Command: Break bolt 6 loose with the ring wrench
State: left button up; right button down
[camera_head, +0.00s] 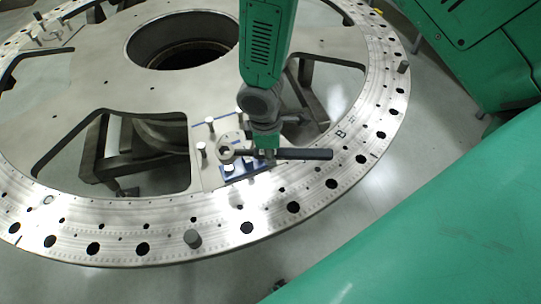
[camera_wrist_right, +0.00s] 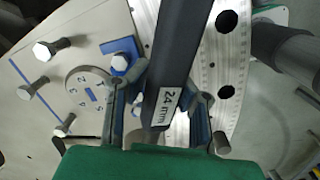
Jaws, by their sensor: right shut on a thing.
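The ring wrench has a long dark handle (camera_head: 305,154) and a pale ring end (camera_head: 226,153). My right gripper (camera_head: 265,152) is shut on the wrench and holds it low over the bolted area. In the right wrist view, the handle (camera_wrist_right: 180,55), labelled 24 mm, passes between the fingers of the right gripper (camera_wrist_right: 170,88). Silver bolts (camera_head: 210,121) stand around a small disc, and they also show in the right wrist view (camera_wrist_right: 45,50). I cannot read which is bolt 6, or tell whether the ring sits around a bolt. My left gripper is not in view.
The large turret plate (camera_head: 100,120) has a rim with dark holes and a big central opening (camera_head: 182,55). Blue pads (camera_head: 240,173) lie by the bolts. Green machine-like bodies fill the right side. Pale floor shows beyond the rim.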

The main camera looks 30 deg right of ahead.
jog(key=shift+a+f, duration=0.1)
jog(key=shift+a, duration=0.15)
jog(key=s+a+m+y+b, duration=0.1)
jog(key=a+m+y, duration=0.1)
jog(key=a+m, duration=0.45)
jog(key=s+a+m+y, duration=0.2)
jog(key=a+m+y, duration=0.1)
jog(key=a+m, duration=0.4)
jog(key=shift+m+h, duration=0.3)
jog(key=shift+m, duration=0.35)
jog(key=f+b, duration=0.2)
jog(key=d+f+b, duration=0.1)
jog(key=f+b, duration=0.1)
jog(key=shift+d+f, duration=0.15)
jog(key=shift+d, duration=0.05)
jog(key=shift+w+f+b, duration=0.1)
jog(key=shift+f+b, duration=0.4)
jog(key=shift+f, duration=0.15)
jog(key=shift+p, duration=0.5)
jog(key=shift+f, duration=0.6)
dwell(0.7)
jog(key=shift+s+d+n+g+p, duration=0.15)
jog(key=shift+s+d+n+g, duration=0.1)
jog(key=shift+d+n, duration=0.7)
jog(key=shift+s+d+n+g+p, duration=0.15)
jog(key=shift+d+n+g, duration=0.1)
jog(key=shift+d+n, duration=0.65)
dwell(0.4)
